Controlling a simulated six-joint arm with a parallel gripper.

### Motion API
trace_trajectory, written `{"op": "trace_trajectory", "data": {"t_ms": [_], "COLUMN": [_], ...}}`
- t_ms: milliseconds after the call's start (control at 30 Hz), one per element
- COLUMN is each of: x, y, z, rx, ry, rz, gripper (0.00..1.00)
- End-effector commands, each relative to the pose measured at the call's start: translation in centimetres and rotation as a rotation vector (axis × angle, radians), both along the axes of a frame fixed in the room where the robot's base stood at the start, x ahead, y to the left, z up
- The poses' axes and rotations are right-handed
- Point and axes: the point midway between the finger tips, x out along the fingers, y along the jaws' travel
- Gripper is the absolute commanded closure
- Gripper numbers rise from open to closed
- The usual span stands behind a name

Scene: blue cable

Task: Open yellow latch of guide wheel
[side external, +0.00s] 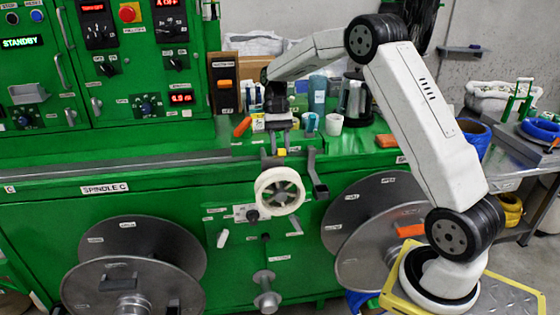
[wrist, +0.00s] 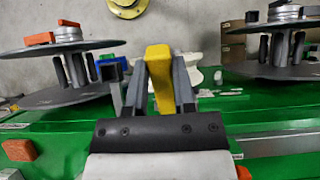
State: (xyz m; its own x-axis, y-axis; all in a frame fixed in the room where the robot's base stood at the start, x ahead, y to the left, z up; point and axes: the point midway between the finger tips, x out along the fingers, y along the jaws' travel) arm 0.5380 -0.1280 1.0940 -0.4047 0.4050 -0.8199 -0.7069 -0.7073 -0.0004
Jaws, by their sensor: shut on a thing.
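My gripper (side external: 279,148) reaches down from above to the yellow latch (side external: 282,152), just above the white guide wheel (side external: 280,191) on the front of the green machine. In the wrist view, the yellow latch (wrist: 159,72) stands upright between the two grey fingers of my gripper (wrist: 165,75), which are shut on it. The latch's lower end is hidden low between the fingers. White parts behind the fingers look like the guide wheel (wrist: 192,72), mostly hidden.
A dark bracket (side external: 317,175) stands right of the wheel. Grey spools (side external: 140,250) sit low left, with more (side external: 375,220) at lower right. Small bottles, a white cup (side external: 334,124) and an orange item (side external: 242,127) crowd the ledge around my gripper.

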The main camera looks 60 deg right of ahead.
Motion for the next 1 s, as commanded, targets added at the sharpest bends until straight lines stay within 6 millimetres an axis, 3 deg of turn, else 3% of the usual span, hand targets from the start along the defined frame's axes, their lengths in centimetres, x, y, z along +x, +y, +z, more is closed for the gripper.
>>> {"op": "trace_trajectory", "data": {"t_ms": [400,933,967,1000], "x": [0.88,0.97,0.97,0.97], "y": [-0.90,-1.00,-1.00,-1.00], "z": [0.86,0.99,0.99,0.99], "rx": [0.128,0.146,0.146,0.146], "ry": [0.127,0.146,0.146,0.146], "rz": [-0.001,-0.001,-0.001,-0.001], "gripper": [1.00,1.00,0.65,0.52]}}
